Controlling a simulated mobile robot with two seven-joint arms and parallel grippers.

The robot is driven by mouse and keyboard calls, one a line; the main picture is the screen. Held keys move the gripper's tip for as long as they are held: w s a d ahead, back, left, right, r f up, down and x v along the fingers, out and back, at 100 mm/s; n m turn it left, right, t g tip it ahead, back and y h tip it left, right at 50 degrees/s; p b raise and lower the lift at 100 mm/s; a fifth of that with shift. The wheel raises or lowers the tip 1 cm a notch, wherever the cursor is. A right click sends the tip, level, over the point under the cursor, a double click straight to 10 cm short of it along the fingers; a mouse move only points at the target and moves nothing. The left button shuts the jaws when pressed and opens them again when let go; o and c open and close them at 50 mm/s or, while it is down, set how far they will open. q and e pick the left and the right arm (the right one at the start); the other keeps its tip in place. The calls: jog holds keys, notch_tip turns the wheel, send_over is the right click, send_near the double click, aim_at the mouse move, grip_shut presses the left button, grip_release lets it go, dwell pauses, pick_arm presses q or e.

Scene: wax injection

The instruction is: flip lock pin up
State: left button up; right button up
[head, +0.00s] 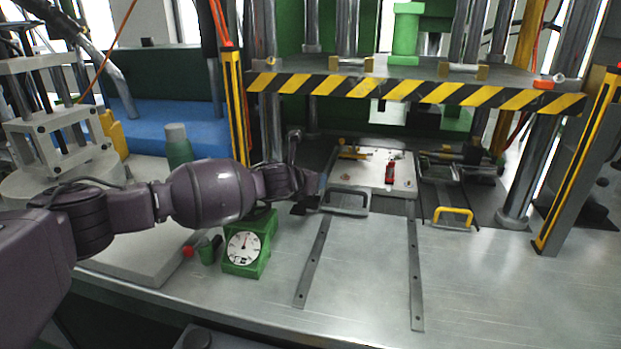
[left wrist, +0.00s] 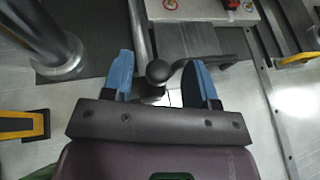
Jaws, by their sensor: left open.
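My left gripper (head: 312,194) reaches in from the left, low beside the front left of the mold plate (head: 378,161). In the left wrist view its two blue fingers are apart, with nothing clamped. A metal lever with a dark ball knob (left wrist: 158,72) shows between the fingers there; I cannot tell whether they touch it. In the head view a ball-topped lever (head: 294,134) stands just behind the gripper. I cannot tell for certain which part is the lock pin. A small red part (head: 391,173) lies on the plate. My right gripper is not in view.
The plate's dark front handle (head: 345,201) is close to the gripper's right; it also shows in the left wrist view (left wrist: 208,61). A green dial gauge (head: 246,246) stands below the arm. The striped press crossbar (head: 415,92) hangs overhead. The front bench is clear between two rails.

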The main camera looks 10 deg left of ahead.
pick_arm(q)
jog(key=shift+s+a+r, duration=0.1)
jog(key=shift+s+r, duration=0.1)
jog(key=shift+s, duration=0.05)
jog(key=p+v, duration=0.3)
jog(key=v, duration=0.7)
jog(key=shift+p, duration=0.3)
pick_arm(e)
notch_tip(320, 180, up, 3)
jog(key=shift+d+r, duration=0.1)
pick_arm(q)
jog(key=shift+s, duration=0.1)
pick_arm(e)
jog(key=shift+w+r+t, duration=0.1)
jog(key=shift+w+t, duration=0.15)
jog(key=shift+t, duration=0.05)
